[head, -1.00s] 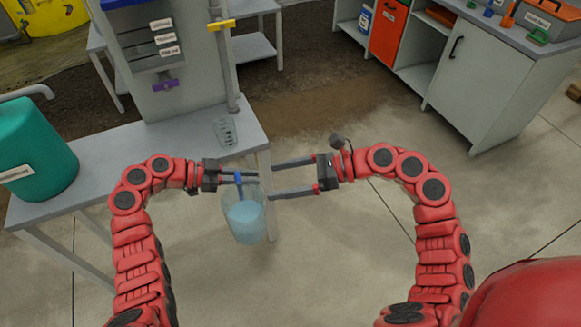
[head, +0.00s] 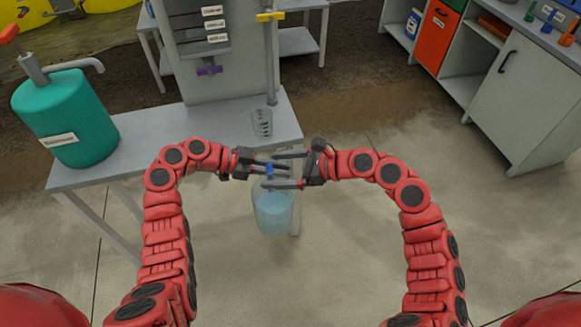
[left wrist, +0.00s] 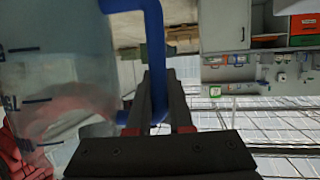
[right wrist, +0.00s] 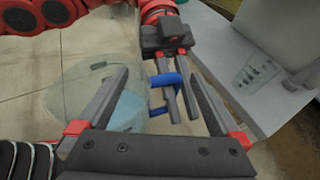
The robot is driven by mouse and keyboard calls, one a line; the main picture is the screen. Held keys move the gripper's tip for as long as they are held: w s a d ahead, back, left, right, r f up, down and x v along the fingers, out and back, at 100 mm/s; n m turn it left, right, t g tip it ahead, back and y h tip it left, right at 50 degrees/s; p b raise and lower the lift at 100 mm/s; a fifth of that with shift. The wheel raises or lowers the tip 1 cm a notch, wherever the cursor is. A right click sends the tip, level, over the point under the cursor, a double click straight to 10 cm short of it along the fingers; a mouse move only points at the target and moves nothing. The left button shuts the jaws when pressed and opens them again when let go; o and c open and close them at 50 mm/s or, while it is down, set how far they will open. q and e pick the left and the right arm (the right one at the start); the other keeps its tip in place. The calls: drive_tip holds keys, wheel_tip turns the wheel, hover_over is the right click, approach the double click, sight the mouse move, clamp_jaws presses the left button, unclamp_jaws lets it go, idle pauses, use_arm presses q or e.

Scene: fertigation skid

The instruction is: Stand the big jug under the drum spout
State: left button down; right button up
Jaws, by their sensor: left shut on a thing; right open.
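The big jug (head: 272,212) is clear, with pale blue liquid inside and a blue handle. My left gripper (head: 285,168) is shut on the handle (left wrist: 155,55) and holds the jug off the floor, in front of the bench edge. My right gripper (head: 272,171) is open, its fingers spread either side of the handle area and my left fingers; in the right wrist view, the jug (right wrist: 112,112) shows below them. The teal drum (head: 65,120) stands at the bench's left end.
A clear graduated beaker (head: 262,123) stands on the bench (head: 150,165) near its right end, beside the grey panel with a purple valve (head: 209,71). Bare bench top lies between drum and panel. Cabinets (head: 530,100) stand at the right, with open floor between.

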use_arm(q)
drive_tip(key=shift+r, duration=0.1)
use_arm(e)
drive_tip(key=shift+a, duration=0.1)
clamp_jaws()
idle(0.4)
use_arm(q)
drive_tip(key=c, duration=0.7)
unclamp_jaws()
drive_tip(key=shift+c, duration=0.2)
